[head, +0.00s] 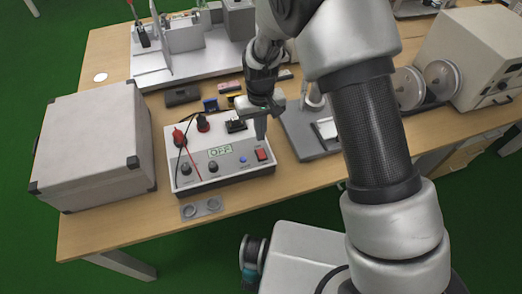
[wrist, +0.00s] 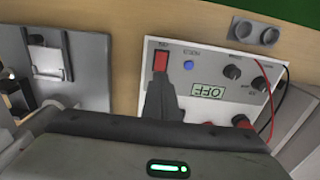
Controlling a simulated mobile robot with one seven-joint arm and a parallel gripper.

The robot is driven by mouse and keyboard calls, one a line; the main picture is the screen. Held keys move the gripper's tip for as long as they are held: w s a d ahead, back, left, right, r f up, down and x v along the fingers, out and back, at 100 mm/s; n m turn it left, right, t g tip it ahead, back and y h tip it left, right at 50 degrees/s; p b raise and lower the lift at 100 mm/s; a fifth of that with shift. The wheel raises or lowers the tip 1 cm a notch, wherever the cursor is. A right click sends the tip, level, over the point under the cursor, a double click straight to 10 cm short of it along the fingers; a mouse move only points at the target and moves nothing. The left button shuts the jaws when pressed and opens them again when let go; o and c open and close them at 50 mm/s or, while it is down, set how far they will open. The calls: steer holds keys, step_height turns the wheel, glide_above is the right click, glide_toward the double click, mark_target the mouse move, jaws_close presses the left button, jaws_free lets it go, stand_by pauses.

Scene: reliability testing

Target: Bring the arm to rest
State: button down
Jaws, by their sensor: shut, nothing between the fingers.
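My gripper (head: 261,130) is shut and empty. In the head view it hangs over the right part of a white power supply box with knobs, a red switch and a display. The box (head: 221,180) stands near the table's front edge, and its display (head: 220,150) reads OFF. In the wrist view the shut fingers (wrist: 160,85) point at the red switch (wrist: 160,61). Whether they touch it I cannot tell. The display (wrist: 210,90) appears upside down there and also reads OFF. A blue button (wrist: 189,65) sits beside the switch.
A large grey case (head: 92,140) stands at the left of the wooden table (head: 325,172). A grey fixture (head: 305,135) is right of the box, and a machine with discs (head: 440,75) is farther right. A small plate with two rings (head: 201,208) lies in front.

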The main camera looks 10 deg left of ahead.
stand_by(0.4)
steer(key=s+d+r+m+t, duration=0.1)
steer(key=d+r, duration=0.4)
steer(key=r, duration=0.3)
steer(key=s+d+r+m+t+y, duration=0.1)
steer(key=d+r, duration=0.4)
steer(key=r, duration=0.3)
steer(key=s+d+r+m+t, duration=0.1)
steer(key=d+r, duration=0.4)
steer(key=r, duration=0.3)
steer(key=s+d+r+m+t, duration=0.1)
steer(key=s+d+r, duration=0.3)
steer(key=s+d, duration=0.2)
steer(key=s+d+r+m+t+h, duration=0.1)
steer(key=s+d+r+m, duration=0.1)
steer(key=s+d+r, duration=0.2)
steer(key=s+d, duration=0.2)
steer(key=s, duration=0.2)
steer(key=shift+s+r+t, duration=0.2)
steer(key=shift+t, duration=0.1)
steer(key=shift+f, duration=0.1)
